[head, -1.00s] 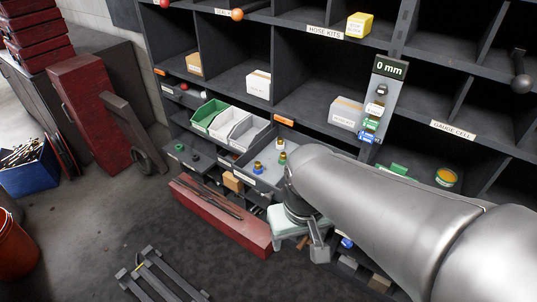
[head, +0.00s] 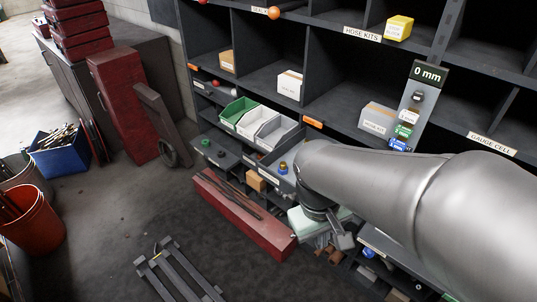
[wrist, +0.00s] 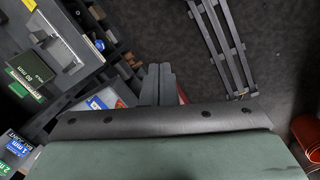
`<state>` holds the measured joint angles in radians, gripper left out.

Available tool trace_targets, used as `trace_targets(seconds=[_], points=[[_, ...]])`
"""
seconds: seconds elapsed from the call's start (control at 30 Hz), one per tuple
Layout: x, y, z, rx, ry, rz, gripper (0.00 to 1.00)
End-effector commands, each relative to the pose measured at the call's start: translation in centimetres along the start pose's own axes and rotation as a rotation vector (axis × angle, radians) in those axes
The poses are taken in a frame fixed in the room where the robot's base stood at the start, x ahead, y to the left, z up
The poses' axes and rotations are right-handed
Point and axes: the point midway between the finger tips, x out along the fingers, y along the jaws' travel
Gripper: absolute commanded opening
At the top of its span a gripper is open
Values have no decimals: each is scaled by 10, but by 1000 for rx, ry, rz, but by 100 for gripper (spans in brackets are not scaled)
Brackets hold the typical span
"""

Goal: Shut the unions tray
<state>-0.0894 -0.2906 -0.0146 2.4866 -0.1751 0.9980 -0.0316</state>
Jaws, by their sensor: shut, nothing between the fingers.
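Several shallow grey trays project from the lower shelf in the head view. My gripper (head: 343,241) is low, in front of the shelf and right of the trays. In the wrist view my gripper (wrist: 158,84) has its fingers together and empty, apart from any tray.
A long red box (head: 245,215) lies on the floor below the trays. Green and white bins (head: 258,122) stand above them. A grey slatted frame (head: 178,272) lies on the floor in front. A gauge post (head: 417,100) reading 0 mm stands at right.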

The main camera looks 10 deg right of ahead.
Motion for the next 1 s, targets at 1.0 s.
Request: trace_targets(seconds=[1.0], points=[[195, -118, -301, -1520, -796, 1496, 0]])
